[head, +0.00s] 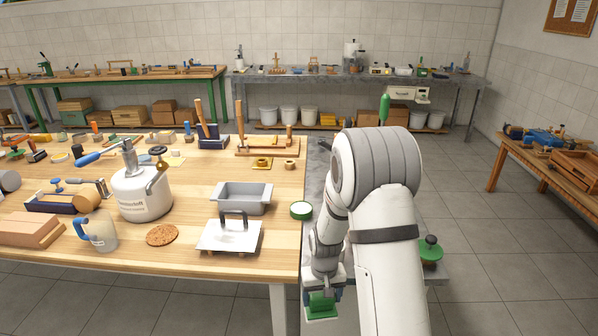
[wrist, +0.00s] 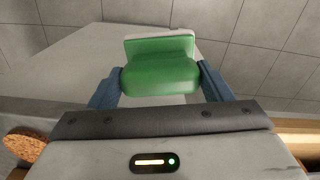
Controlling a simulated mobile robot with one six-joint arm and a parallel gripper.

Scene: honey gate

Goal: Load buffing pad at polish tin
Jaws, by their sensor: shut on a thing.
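My gripper (head: 323,285) is shut on the green buffing pad (head: 321,306), low in front of the grey bench. In the wrist view the blue fingers (wrist: 160,82) grip both ends of the pad (wrist: 160,72), which has a green body and a pale layer along its far edge. A round green tin with a pale top, which looks like the polish tin (head: 301,210), stands at the right edge of the wooden table. The pad is apart from the tin, nearer to the camera.
On the wooden table (head: 275,262), a steel plate with a handle (head: 230,236), a grey tray (head: 243,200), a cork mat (head: 162,235) and a white canister (head: 141,195) stand left of the tin. A green-based knobbed tool (head: 431,252) stands right of my arm.

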